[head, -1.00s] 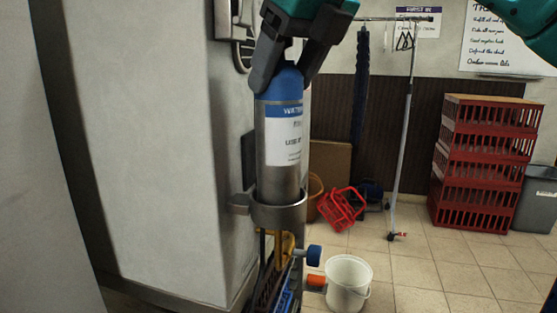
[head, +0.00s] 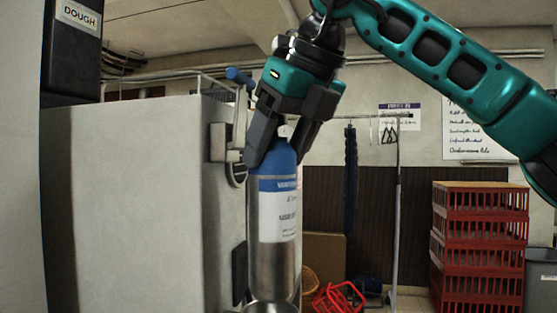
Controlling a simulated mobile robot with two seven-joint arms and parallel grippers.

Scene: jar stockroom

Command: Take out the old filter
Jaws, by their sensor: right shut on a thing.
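The filter (head: 270,262) is an upright steel cylinder with a blue top and a white label with a blue band. My right gripper (head: 280,150) comes down from above, its dark fingers shut around the blue top. The filter's lower end is at a metal ring holder (head: 270,307) at the bottom edge of the head view. I cannot tell whether its base is still inside the ring. My left gripper is not in view.
A large pale cabinet (head: 140,200) stands close on the left of the filter, with a metal bracket (head: 227,143) on its side. Stacked red crates (head: 480,245), a grey bin (head: 542,280) and a coat rack (head: 397,200) stand farther back. A red basket (head: 338,298) lies on the floor.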

